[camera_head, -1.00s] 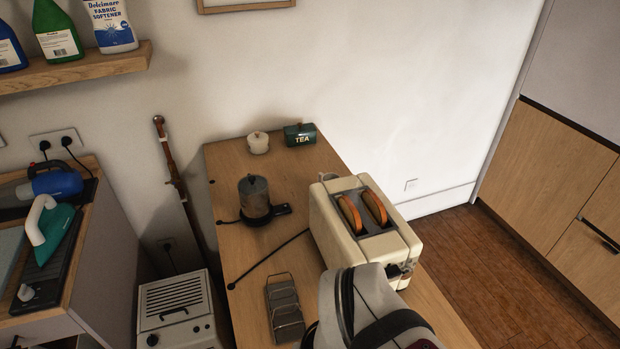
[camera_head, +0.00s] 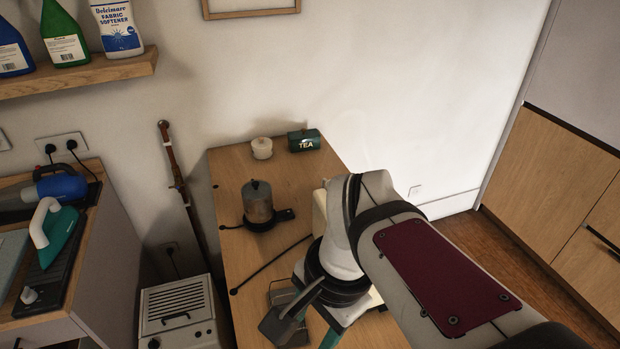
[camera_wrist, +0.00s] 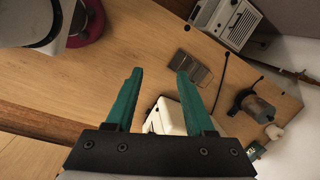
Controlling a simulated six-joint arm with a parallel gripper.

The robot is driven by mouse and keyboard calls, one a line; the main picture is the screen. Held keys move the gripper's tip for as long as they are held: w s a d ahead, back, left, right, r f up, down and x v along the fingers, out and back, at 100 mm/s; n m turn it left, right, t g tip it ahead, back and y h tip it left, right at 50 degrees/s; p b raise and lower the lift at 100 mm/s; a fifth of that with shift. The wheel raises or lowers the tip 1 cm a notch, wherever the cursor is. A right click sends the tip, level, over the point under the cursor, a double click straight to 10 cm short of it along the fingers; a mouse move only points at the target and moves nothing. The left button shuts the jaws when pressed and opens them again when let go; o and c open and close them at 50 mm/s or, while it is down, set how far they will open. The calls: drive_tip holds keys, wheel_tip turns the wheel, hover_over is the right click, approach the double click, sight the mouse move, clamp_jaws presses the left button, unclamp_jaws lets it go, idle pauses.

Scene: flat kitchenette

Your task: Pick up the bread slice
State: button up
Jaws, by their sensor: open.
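My gripper (camera_wrist: 159,74) is open and empty, its two green fingers spread apart in the wrist view. The cream toaster (camera_wrist: 167,116) shows low between and behind the fingers there, mostly cut off by the gripper's base. In the head view my arm covers most of the toaster (camera_head: 319,212), leaving only slivers of its edge. No bread slice shows in either view now; the toaster slots, where two slices stood earlier, are hidden. In the head view the gripper is at the bottom, over the table, with its fingertips out of sight.
A coffee pot (camera_head: 258,203), a white pot (camera_head: 261,148) and a green tea tin (camera_head: 304,140) stand farther back on the wooden table (camera_head: 232,172). A cord crosses the table.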

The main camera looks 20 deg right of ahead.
drive_tip(key=w+d+r+m+t+h, duration=0.15)
drive_tip(key=w+d+r+m, duration=0.25)
drive_tip(key=w+d+m, duration=0.6)
drive_tip(key=w+d+r+m+t, duration=0.2)
drive_tip(key=w+d+r+m, duration=0.2)
drive_tip(key=w+d+m, duration=0.65)
drive_tip(key=w+f, duration=0.1)
drive_tip(key=f, duration=0.4)
drive_tip(key=w+a+f+m, duration=0.1)
drive_tip(key=f, duration=0.4)
drive_tip(key=w+a+f+m, duration=0.1)
drive_tip(key=w+f, duration=0.1)
drive_tip(key=f, duration=0.3)
drive_tip(key=shift+f, duration=0.1)
clamp_jaws()
